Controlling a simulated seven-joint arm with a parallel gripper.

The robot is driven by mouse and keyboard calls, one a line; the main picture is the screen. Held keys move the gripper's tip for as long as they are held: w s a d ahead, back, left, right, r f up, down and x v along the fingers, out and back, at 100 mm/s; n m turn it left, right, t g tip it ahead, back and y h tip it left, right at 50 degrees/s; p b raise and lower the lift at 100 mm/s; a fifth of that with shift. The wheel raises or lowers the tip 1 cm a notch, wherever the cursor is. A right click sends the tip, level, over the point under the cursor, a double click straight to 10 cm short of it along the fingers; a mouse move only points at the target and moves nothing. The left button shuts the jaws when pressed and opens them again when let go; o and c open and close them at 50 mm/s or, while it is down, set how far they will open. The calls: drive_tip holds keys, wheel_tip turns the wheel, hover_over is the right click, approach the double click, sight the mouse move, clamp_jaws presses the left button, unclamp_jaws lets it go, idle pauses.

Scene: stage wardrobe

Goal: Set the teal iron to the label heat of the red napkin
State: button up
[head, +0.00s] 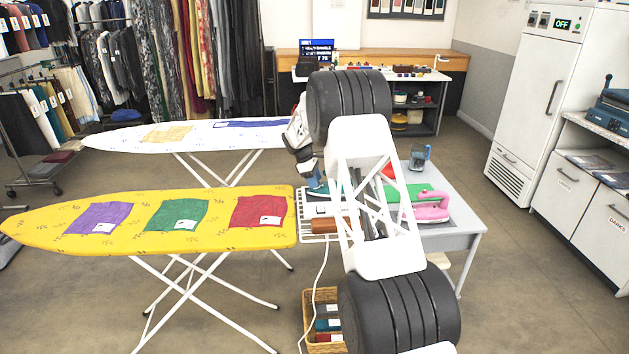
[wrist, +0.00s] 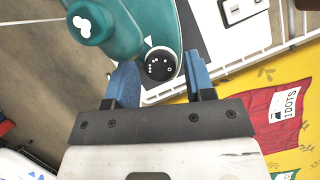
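The red napkin (head: 258,211) lies at the right end of the yellow ironing board, with a white label. In the wrist view the napkin (wrist: 252,112) shows a label reading "DOTS"; the mark before that word is too small to read surely. The teal iron (wrist: 115,25) has a round black dial (wrist: 160,66) with white dots and a white pointer triangle beside it. My gripper (wrist: 163,78) is open, its two blue fingers on either side of the dial, with small gaps visible. In the head view the iron (head: 317,188) is mostly hidden by my arm.
Purple (head: 99,217) and green (head: 177,214) napkins lie on the yellow board (head: 40,230). A pink iron (head: 430,206) stands on the grey table (head: 462,225) beside a white wire rack (head: 316,211). A blue-grey jug (head: 419,157) stands at the table's back. A basket (head: 310,330) is below.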

drive_tip(key=c, duration=0.7)
drive_tip(key=shift+m, duration=0.4)
drive_tip(key=m+g, duration=0.1)
drive_tip(key=m, duration=0.2)
drive_tip(key=shift+w+y, duration=0.15)
drive_tip(key=shift+y, duration=0.25)
drive_tip(key=shift+d+m+g+y, duration=0.1)
drive_tip(key=shift+m+g+y, duration=0.45)
drive_tip(key=shift+m, duration=1.25)
drive_tip(key=o, duration=0.9)
drive_tip(key=shift+o, duration=0.2)
